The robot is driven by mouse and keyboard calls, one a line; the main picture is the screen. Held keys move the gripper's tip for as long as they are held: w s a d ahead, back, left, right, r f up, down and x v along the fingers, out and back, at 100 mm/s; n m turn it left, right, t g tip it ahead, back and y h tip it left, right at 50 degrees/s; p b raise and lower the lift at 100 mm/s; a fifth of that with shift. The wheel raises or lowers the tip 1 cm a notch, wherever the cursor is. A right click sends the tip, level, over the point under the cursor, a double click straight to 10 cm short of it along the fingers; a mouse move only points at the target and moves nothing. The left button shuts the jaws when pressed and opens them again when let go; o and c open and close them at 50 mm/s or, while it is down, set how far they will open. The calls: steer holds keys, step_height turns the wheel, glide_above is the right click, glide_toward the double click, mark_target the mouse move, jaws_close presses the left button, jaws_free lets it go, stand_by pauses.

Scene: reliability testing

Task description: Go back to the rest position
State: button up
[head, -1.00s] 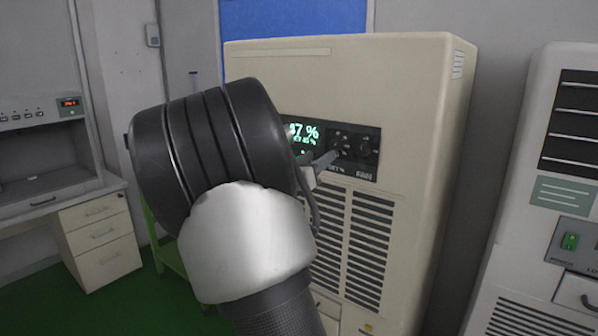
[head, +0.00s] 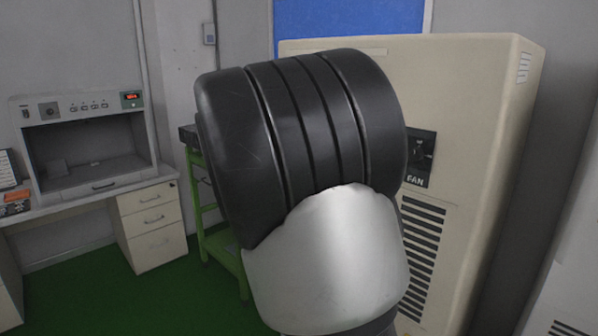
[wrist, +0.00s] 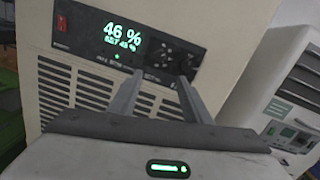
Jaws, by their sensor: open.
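My gripper (wrist: 158,98) shows in the wrist view with its two fingers apart and nothing between them. It points at the front of a beige cabinet machine (head: 478,110), just below its black control panel (wrist: 130,42). The panel's green display (wrist: 122,37) reads 46 %, and small knobs sit to its right. In the head view my own arm covers the display and hides my gripper. Only the part of the panel marked FAN (head: 418,160) shows there.
A second, pale machine (wrist: 290,95) stands to the right. At the left are a bench with drawers (head: 152,222), a grey hood-like unit (head: 85,145) and a green cart (head: 222,240) behind my arm. Green floor is clear at the lower left.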

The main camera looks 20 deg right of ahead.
steer(key=s+f+m+g+y+p, duration=0.2)
steer(key=s+m+g+y, duration=0.1)
steer(key=s+m, duration=0.4)
steer(key=s+f+m+g+y+p, duration=0.2)
steer(key=s+m+g+y+p, duration=0.15)
steer(key=s+m, duration=0.4)
steer(key=s+a+r+m+t+y+p, duration=0.1)
steer(key=s+a+m+y, duration=0.4)
steer(key=a, duration=0.6)
steer(key=s+a+r+m+t+y+p, duration=0.2)
steer(key=s+a+m+y, duration=0.3)
steer(key=a, duration=0.6)
steer(key=shift+s+a+r+m+p, duration=0.15)
steer(key=shift+s+r+m+p, duration=0.3)
steer(key=shift+s, duration=0.5)
